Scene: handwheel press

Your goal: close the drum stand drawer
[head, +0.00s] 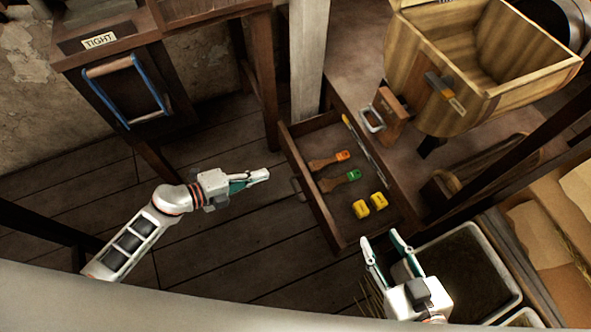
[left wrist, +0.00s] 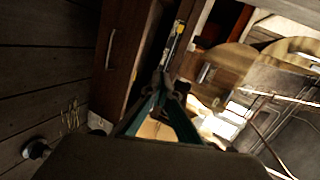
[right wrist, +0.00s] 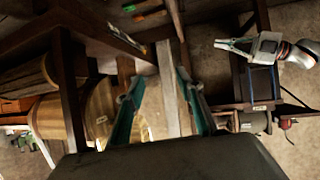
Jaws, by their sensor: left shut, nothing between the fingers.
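The drum stand drawer (head: 305,190) is pulled open in the head view, its front facing left with a small handle (head: 296,188). Inside lie brushes with orange (head: 342,156) and green (head: 353,175) tips and two yellow blocks (head: 369,206). The drawer front also shows in the left wrist view (left wrist: 125,50). My left gripper (head: 266,175) is shut and empty, just left of the drawer front and apart from it. My right gripper (head: 382,240) is open and empty near the drawer's lower right corner. I cannot tell whether it touches the drawer.
A wooden drum (head: 440,85) stands on the stand at upper right. A dark-filled bin (head: 465,275) sits at lower right. The plank floor left of the drawer is clear.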

